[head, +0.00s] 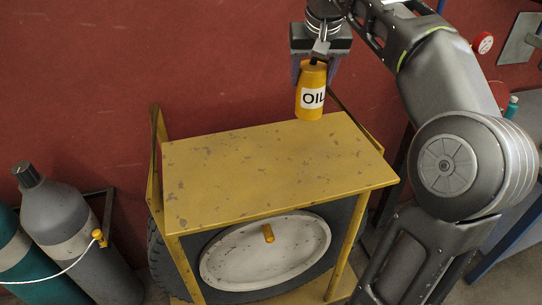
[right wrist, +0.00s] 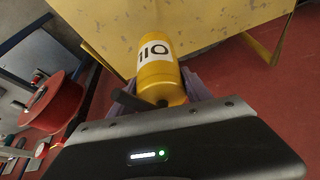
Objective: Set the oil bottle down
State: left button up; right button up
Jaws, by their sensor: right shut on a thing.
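The yellow oil bottle (head: 312,90) has a white label reading OIL and a dark top. My right gripper (head: 314,72) is shut on it from above and holds it nearly upright, slightly tilted, at the back edge of a worn yellow stand (head: 270,165). I cannot tell whether its base touches the top. In the right wrist view the bottle (right wrist: 158,68) sits between the fingers, with the yellow stand top (right wrist: 200,22) beyond it. My left gripper is not in view.
The stand's top is bare. Gas cylinders (head: 65,225) stand at the left. A red wall (head: 230,60) rises behind. A red reel (right wrist: 55,100) is at the left of the right wrist view. A blue-edged bench (head: 510,215) is at the right.

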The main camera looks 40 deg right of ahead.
aim_at(308, 113)
notch_tip(308, 113, down, 5)
jog(key=b, duration=0.3)
jog(key=shift+w+b, duration=0.1)
jog(key=shift+b, duration=0.2)
jog(key=shift+f, duration=0.45)
notch_tip(308, 113, down, 4)
jog(key=shift+r, duration=0.1)
jog(key=shift+f, duration=0.2)
jog(key=shift+f, duration=0.2)
jog(key=o, duration=1.7)
jog(key=shift+c, duration=0.2)
jog(key=shift+r, duration=0.2)
